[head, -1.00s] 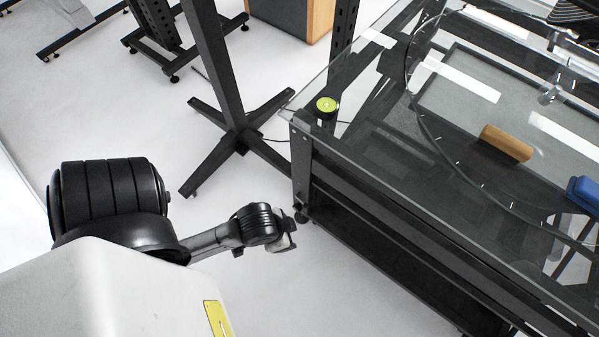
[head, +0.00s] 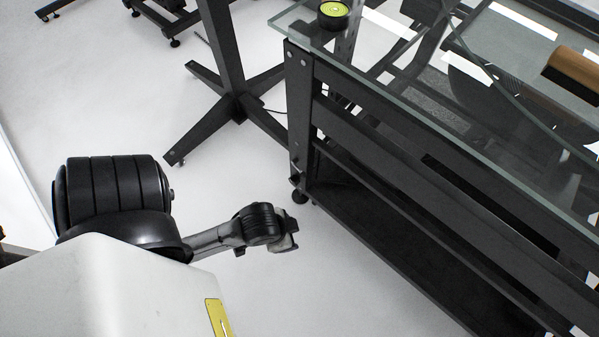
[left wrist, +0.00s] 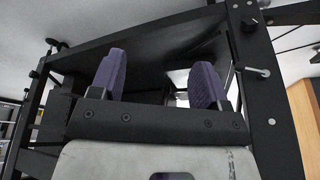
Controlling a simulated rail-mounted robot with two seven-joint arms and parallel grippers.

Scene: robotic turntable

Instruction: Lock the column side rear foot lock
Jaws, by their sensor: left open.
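In the head view a small dark foot (head: 299,196) stands on the floor under the near corner post of the black glass-topped table (head: 298,120). Its lock is too small to make out there. My left gripper (head: 289,238) is just below this foot in the picture, apart from it. In the left wrist view the left gripper (left wrist: 160,78) has its two purple fingers spread, with nothing between them. A small lever-like part (left wrist: 257,72) shows on the black frame to the right of the fingers; I cannot tell whether it is the foot lock. My right gripper is in neither view.
A black column stand (head: 222,50) with crossed feet stands left of the table. A round yellow-green-topped device (head: 333,14) sits on the glass corner. A low black shelf (head: 400,245) runs along the table's base. White floor around my left gripper is clear.

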